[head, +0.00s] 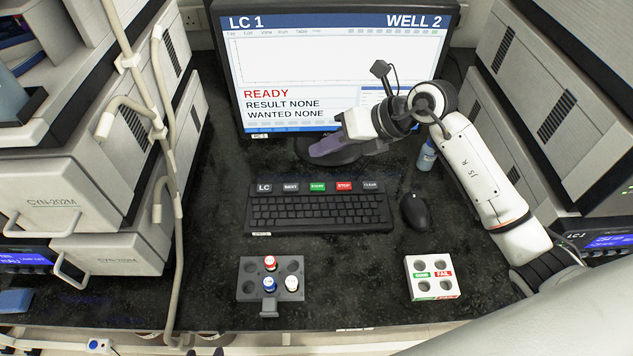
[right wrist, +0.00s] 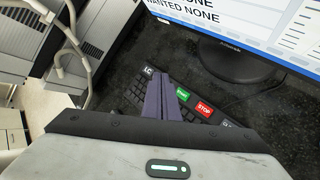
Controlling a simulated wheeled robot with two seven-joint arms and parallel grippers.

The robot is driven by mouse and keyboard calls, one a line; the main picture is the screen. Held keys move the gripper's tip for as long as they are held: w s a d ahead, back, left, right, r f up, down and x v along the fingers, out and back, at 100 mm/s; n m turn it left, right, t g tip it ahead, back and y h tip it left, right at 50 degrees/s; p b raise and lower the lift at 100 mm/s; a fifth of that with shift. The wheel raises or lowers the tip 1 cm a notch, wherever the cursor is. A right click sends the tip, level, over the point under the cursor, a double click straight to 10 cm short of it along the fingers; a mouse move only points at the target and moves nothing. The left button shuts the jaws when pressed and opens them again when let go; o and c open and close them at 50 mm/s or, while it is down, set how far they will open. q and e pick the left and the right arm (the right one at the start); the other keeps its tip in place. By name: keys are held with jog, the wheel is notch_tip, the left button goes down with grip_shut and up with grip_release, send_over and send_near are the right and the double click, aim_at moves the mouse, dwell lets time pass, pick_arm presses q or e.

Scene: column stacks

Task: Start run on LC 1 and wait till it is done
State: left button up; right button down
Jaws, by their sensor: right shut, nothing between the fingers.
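The monitor (head: 340,65) reads LC 1, WELL 2, a red READY, RESULT NONE and WANTED NONE. The black keyboard (head: 318,212) lies in front of it, with top keys LC (head: 264,188), NEXT (head: 291,187), a green START (head: 317,187), a red STOP (head: 344,186) and CLEAR (head: 370,185). My right gripper (head: 322,152) is shut and empty, above the bench between monitor and keyboard. In the right wrist view its purple fingers (right wrist: 162,82) overlap the keyboard between LC and the green START key (right wrist: 182,93), hiding NEXT; contact cannot be told. My left gripper is not in view.
A mouse (head: 415,211) lies right of the keyboard. A dark vial rack (head: 249,265) with several capped vials and a white GOOD/FAIL rack (head: 418,265) stand in front. A blue-labelled bottle (head: 427,155) stands near my right arm. Instrument stacks flank both sides.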

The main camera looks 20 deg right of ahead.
jog(key=f, duration=0.2)
jog(key=b, duration=0.6)
send_over(323, 188)
notch_tip(323, 188, down, 6)
jog(key=shift+f, duration=0.45)
dwell(1.3)
jog(key=shift+f+b, duration=0.35)
jog(key=shift+f, duration=0.1)
